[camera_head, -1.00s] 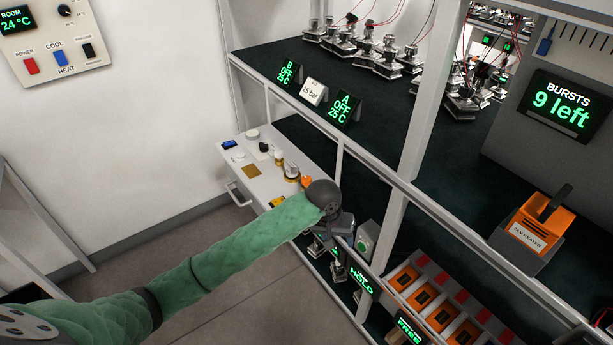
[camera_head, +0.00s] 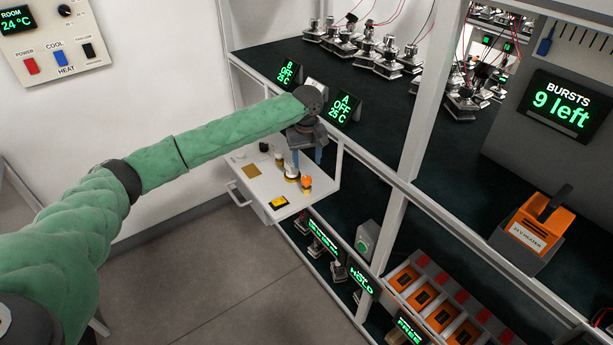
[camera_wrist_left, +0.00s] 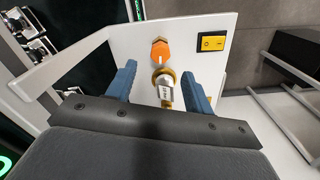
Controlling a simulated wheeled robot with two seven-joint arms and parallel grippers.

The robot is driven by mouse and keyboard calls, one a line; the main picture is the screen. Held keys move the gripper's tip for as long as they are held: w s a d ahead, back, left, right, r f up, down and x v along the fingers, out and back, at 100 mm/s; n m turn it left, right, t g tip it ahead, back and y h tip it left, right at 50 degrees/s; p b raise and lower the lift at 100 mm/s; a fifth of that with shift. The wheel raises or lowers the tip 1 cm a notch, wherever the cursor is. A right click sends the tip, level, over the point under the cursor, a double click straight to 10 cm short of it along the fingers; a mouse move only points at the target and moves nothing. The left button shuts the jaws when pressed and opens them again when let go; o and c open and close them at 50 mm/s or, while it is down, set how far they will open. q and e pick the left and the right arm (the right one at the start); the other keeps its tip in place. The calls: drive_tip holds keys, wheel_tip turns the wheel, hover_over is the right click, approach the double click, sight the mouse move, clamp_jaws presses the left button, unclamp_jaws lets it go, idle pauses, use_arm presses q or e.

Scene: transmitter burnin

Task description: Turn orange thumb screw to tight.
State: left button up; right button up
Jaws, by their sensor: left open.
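The orange thumb screw (camera_head: 306,184) stands on a white shelf panel (camera_head: 253,188). In the left wrist view the orange screw (camera_wrist_left: 160,51) shows with a hexagonal top, just beyond a metal fitting with a brass collar (camera_wrist_left: 165,90). My left gripper (camera_head: 307,160) hangs above the panel, fingers pointing down, open and empty. In the left wrist view its blue fingers (camera_wrist_left: 158,72) stand on either side of the metal fitting, apart from it as far as I can see. The orange screw lies ahead of the fingertips. My right gripper is out of view.
A yellow rocker switch (camera_head: 279,202) sits on the panel near the screw; a handle (camera_head: 236,194) is on its left edge. The rack's rail (camera_head: 350,156) and post (camera_head: 395,220) stand right of my gripper. Displays (camera_head: 345,106) stand on the shelf behind it.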

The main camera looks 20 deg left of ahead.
sight(307, 178)
use_arm(q)
drive_tip(key=shift+a+f, duration=0.15)
drive_tip(key=shift+f, duration=0.15)
drive_tip(key=shift+f+p, duration=1.4)
drive_tip(key=shift+f, duration=2.1)
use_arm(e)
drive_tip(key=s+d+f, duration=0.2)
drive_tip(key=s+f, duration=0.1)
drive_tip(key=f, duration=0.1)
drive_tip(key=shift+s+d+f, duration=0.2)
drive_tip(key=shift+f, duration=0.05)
use_arm(q)
drive_tip(key=c, duration=1)
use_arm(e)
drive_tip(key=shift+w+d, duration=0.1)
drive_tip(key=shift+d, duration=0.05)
